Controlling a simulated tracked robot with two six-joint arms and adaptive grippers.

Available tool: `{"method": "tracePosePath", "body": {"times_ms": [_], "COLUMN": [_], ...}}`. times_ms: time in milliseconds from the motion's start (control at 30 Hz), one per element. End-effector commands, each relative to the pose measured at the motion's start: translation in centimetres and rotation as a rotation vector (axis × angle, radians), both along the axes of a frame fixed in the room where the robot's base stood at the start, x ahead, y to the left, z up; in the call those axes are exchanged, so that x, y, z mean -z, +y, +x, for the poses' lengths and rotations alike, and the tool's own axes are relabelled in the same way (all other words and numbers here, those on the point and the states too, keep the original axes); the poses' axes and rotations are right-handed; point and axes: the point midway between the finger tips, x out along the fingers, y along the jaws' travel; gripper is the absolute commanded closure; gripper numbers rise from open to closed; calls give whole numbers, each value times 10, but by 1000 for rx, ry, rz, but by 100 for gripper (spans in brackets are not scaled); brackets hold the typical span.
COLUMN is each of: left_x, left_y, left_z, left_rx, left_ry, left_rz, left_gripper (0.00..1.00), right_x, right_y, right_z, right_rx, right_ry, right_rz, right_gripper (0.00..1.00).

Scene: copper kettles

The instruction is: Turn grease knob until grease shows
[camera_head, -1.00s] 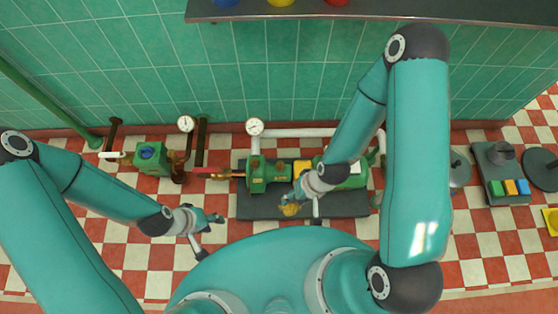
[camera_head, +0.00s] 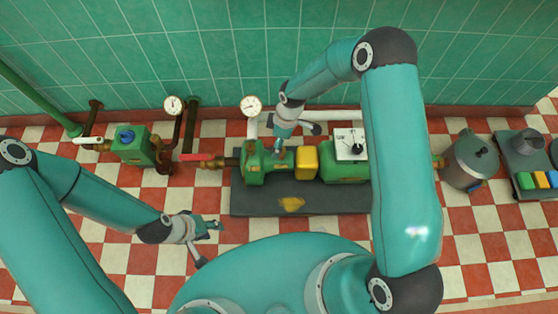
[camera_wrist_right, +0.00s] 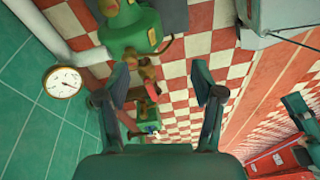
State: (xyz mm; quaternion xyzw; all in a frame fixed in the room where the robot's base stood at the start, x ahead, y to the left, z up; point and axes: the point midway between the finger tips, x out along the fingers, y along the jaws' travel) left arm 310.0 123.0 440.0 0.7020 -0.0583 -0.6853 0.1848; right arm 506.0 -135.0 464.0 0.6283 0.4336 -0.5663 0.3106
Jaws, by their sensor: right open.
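A green pump (camera_head: 254,168) with yellow and white parts stands on a dark base (camera_head: 244,204) in the head view. My right gripper (camera_head: 298,140) is open above the pump's left part and hides some of it. In the right wrist view its two fingers (camera_wrist_right: 162,90) are spread with nothing between them. The green housing (camera_wrist_right: 130,32) and brass fittings (camera_wrist_right: 143,72) lie beyond the fingers. I cannot make out the grease knob for certain. A yellow patch (camera_head: 292,204) lies on the base; I cannot tell what it is. My left gripper (camera_head: 210,244) is open and empty over the checkered floor.
A round gauge (camera_head: 251,106) rises behind the pump. A green valve box (camera_head: 132,146) with a blue top and another gauge (camera_head: 173,104) stand left. A grey pot (camera_head: 469,160) and a button panel (camera_head: 534,180) stand right. The tiled wall closes the back.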

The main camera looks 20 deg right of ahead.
Motion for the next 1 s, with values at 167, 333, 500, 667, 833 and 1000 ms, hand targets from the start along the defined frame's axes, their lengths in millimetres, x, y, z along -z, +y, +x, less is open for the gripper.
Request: {"method": "tracePosePath", "body": {"times_ms": [167, 333, 500, 667, 833, 1000], "left_x": [64, 81, 84, 90, 101, 112], "left_y": [0, 0, 0, 0, 0, 0], "left_z": [0, 0, 0, 0, 0, 0], "left_rx": [0, 0, 0, 0, 0, 0], "left_ry": [-1, -1, -1, -1, -1, -1], "left_rz": [0, 0, 0, 0, 0, 0], "left_gripper": [60, 60, 60, 60, 60, 60], "right_x": [34, 33, 39, 61, 97, 135], "right_y": [-17, -28, -31, -31, -31, -30], "right_z": [49, 68, 72, 71, 70, 70], "right_rx": [-279, -408, -440, -438, -437, -436], "right_ry": [-52, -59, -57, -55, -55, -55], "right_rz": [-112, -174, -190, -187, -187, -187], "right_gripper": [33, 33, 33, 33, 33, 33]}}
